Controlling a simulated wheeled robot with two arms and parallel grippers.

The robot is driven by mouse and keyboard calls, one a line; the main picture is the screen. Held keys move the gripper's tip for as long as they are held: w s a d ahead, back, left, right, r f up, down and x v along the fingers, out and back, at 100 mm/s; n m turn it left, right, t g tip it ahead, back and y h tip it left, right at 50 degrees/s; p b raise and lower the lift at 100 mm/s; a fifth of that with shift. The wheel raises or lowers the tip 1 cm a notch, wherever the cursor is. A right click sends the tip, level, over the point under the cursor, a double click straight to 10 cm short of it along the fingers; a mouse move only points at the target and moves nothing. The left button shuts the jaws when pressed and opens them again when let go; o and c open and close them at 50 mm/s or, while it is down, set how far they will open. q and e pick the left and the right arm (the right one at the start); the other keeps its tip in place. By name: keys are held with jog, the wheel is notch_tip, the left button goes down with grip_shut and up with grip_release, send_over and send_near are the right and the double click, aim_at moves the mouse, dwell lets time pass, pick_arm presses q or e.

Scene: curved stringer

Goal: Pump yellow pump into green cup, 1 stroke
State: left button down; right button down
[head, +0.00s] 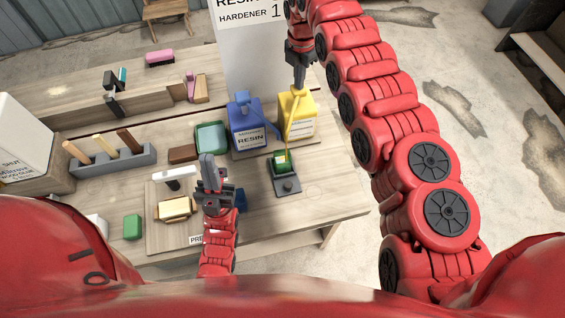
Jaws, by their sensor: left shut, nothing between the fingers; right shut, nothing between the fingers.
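The yellow pump (299,112) is a yellow jug standing at the back right of the workbench, right of a blue jug labelled RESIN. The green cup (281,157) stands in front of it on a small dark scale-like base (288,185). My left gripper (207,160) is shut and empty, over the bench left of the cup.
The blue resin jug (247,135) stands close left of the yellow pump. A green tray (210,136), a tool rack (110,160) and a wooden board with a white-headed tool (174,178) lie further left. The bench's right front is clear.

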jog(key=shift+f+b, duration=0.4)
jog(key=shift+f, duration=0.3)
jog(key=shift+r, duration=1.95)
notch_tip(320, 180, up, 6)
jog(key=p, duration=0.4)
